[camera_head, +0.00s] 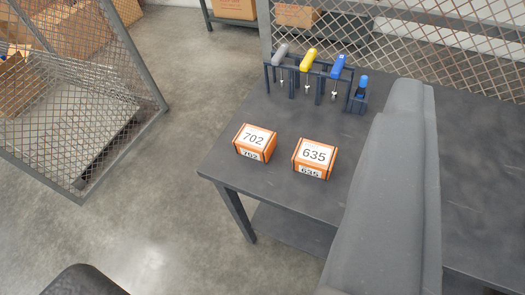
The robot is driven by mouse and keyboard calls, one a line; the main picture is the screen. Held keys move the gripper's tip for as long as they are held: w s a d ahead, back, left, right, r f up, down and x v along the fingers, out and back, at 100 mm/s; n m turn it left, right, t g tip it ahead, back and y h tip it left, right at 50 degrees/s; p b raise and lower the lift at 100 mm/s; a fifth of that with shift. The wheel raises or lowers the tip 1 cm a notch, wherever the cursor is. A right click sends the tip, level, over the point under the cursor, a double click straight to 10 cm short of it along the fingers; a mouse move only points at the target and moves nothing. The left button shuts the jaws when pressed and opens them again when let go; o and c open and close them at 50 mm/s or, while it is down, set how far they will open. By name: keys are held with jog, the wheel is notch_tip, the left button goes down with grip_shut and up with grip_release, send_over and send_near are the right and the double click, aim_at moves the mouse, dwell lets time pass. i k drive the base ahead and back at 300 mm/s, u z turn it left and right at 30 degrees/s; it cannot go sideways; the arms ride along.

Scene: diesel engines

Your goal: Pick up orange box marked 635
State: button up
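The orange box marked 635 (314,157) sits on the dark grey table, near its left front part. It has a white label with 635 on top and again on the front side. A similar orange box marked 702 (255,142) stands to its left, with a small gap between them. A large grey part of my own arm covers the right middle of the view, right of the 635 box and apart from it in the picture. I cannot make out gripper fingertips on it. Nothing is seen touching the 635 box.
The table (270,185) also carries a rack (308,75) with grey, yellow and blue handled tools, and a small blue tool (358,95) beside it. Mesh panels stand behind the table and at left (80,100). The concrete floor (185,120) left of the table is clear.

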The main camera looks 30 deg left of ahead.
aim_at(314, 159)
jog(key=u, duration=0.65)
jog(key=i, duration=1)
jog(key=z, duration=0.1)
